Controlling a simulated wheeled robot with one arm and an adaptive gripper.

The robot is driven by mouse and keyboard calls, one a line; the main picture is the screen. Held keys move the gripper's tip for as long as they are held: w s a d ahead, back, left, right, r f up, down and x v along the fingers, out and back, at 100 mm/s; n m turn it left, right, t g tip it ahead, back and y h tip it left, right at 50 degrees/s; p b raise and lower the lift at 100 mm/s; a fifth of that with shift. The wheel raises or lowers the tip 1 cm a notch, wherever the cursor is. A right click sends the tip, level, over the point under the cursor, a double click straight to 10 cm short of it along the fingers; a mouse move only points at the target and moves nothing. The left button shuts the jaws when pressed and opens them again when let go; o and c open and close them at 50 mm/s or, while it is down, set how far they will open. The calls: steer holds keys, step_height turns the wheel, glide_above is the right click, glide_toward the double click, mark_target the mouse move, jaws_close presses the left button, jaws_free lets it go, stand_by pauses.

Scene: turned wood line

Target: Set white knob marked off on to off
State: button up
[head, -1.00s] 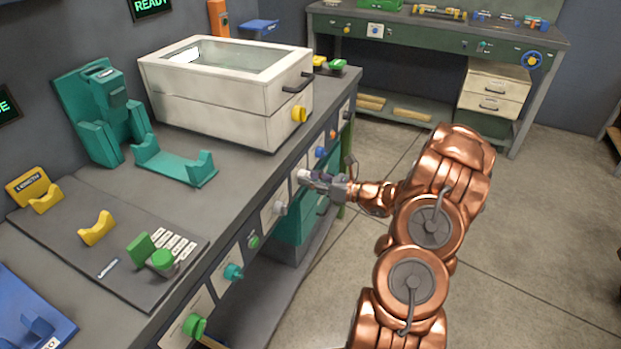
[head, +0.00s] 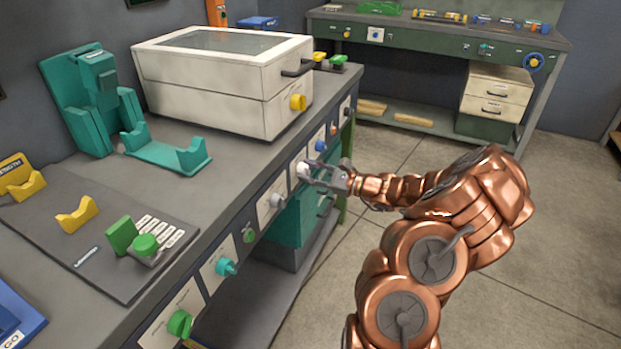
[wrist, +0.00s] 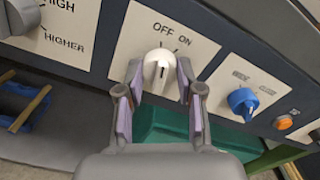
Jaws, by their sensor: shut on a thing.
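The white knob (wrist: 158,72) sits on a cream plate (wrist: 140,38) lettered OFF at left and ON at right, on the bench's front face. My gripper (wrist: 159,82) is shut on the knob, with a lavender-padded finger on each side of it. The knob's dark line points roughly upward; I cannot tell for sure which tick it meets. In the head view the white knob (head: 302,169) shows just left of my gripper (head: 312,172), partly covered by the fingers.
A blue knob (wrist: 242,101) and an orange button (wrist: 283,122) are to the right on the same face. A HIGH/HIGHER plate (wrist: 62,30) is to the left. A teal cabinet (wrist: 165,125) stands below. Open floor (head: 400,155) lies right of the bench.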

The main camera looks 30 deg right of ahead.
steer(key=shift+w+n+b, duration=0.1)
steer(key=shift+n+b, duration=0.4)
steer(key=shift+n, duration=0.1)
steer(key=shift+d, duration=0.1)
steer(key=o, duration=1.1)
steer(key=shift+o, duration=0.2)
steer(key=v, duration=1.2)
